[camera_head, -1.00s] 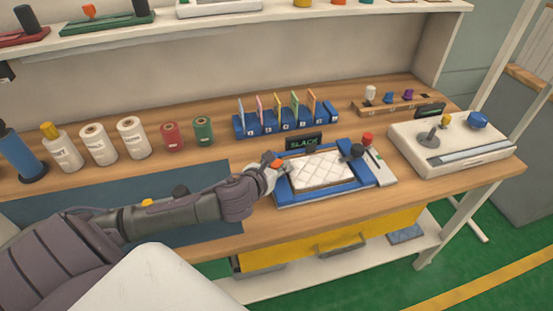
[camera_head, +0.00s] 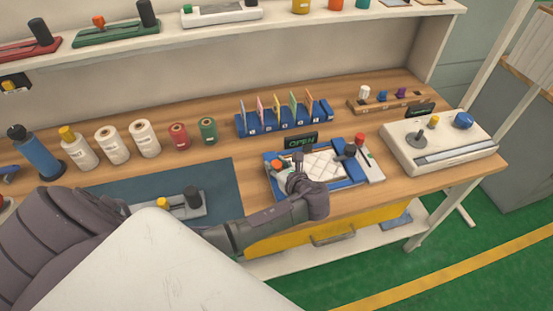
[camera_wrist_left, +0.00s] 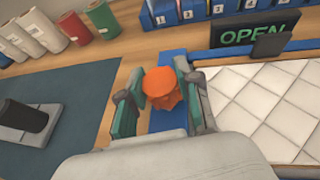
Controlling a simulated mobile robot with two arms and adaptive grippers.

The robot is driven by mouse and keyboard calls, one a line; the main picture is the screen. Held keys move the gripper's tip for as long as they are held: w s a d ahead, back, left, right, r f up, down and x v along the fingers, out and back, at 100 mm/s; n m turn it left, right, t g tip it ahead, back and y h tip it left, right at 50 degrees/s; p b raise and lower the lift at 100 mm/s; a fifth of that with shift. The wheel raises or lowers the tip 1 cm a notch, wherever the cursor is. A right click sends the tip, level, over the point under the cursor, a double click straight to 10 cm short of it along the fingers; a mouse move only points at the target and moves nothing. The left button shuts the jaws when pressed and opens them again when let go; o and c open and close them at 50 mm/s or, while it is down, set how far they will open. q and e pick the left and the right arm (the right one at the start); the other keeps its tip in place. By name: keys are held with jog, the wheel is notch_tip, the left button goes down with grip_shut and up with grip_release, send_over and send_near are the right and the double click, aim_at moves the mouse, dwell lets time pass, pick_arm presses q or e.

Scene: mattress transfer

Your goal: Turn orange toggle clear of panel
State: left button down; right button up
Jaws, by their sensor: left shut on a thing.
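The white quilted panel (camera_head: 326,164) lies in a blue frame (camera_head: 342,184) on the wooden bench. The orange toggle (camera_head: 277,162) is at the frame's left side, partly hidden by my gripper in the head view. My left gripper (camera_head: 284,168) is shut on it. In the left wrist view the toggle (camera_wrist_left: 160,85) sits between the two green-padded fingers (camera_wrist_left: 158,98), to the left of the panel (camera_wrist_left: 265,105). A small sign (camera_head: 301,141) behind the frame reads OPEN. My right gripper is not in view.
A blue card rack (camera_head: 285,122) stands behind the frame. A red-knobbed lever unit (camera_head: 366,160) is at its right, then a white console (camera_head: 437,145). Spools (camera_head: 145,138) and bottles stand at the left. A dark blue mat (camera_head: 222,190) lies left of the frame.

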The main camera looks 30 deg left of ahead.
pick_arm(q)
jog(key=n+g+y, duration=0.1)
jog(key=n+g, duration=0.1)
jog(key=shift+w+r+g, duration=0.1)
jog(key=shift+g, duration=0.2)
jog(key=shift+n+g+y, duration=0.3)
jog(key=shift+n+g, duration=0.7)
jog(key=shift+n, duration=0.1)
jog(key=c, duration=0.8)
grip_release()
jog(key=shift+o, duration=0.2)
jog(key=v, duration=1.2)
